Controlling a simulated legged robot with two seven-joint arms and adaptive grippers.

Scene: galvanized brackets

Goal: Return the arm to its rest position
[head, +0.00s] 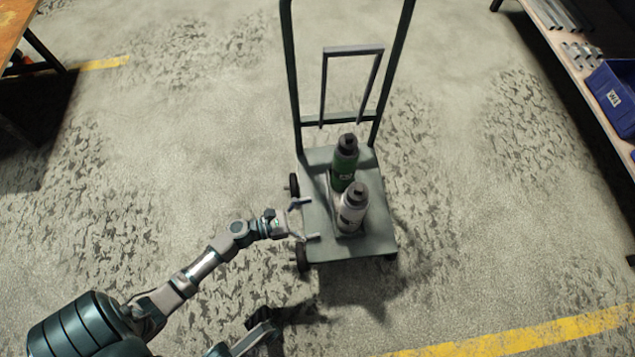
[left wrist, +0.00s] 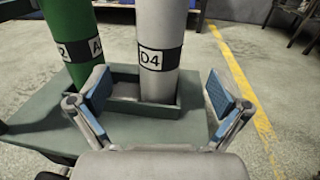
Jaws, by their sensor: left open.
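My left gripper (head: 308,220) is open and empty at the left edge of the cart's platform. In the left wrist view its two blue-padded fingers (left wrist: 160,95) are spread wide, with a light grey bottle labelled D4 (left wrist: 160,50) beyond and between them in the picture. That grey bottle (head: 352,210) stands upright in a shallow tray on the cart, apart from the fingertips. A green bottle (head: 344,165) stands upright behind it; it also shows in the left wrist view (left wrist: 72,30).
The cart (head: 372,243) has a tall dark frame handle and small wheels. A workbench (head: 10,22) is at the upper left. A shelf (head: 560,50) with metal parts and a blue bin (head: 612,98) is at the right. The floor left of the cart is clear.

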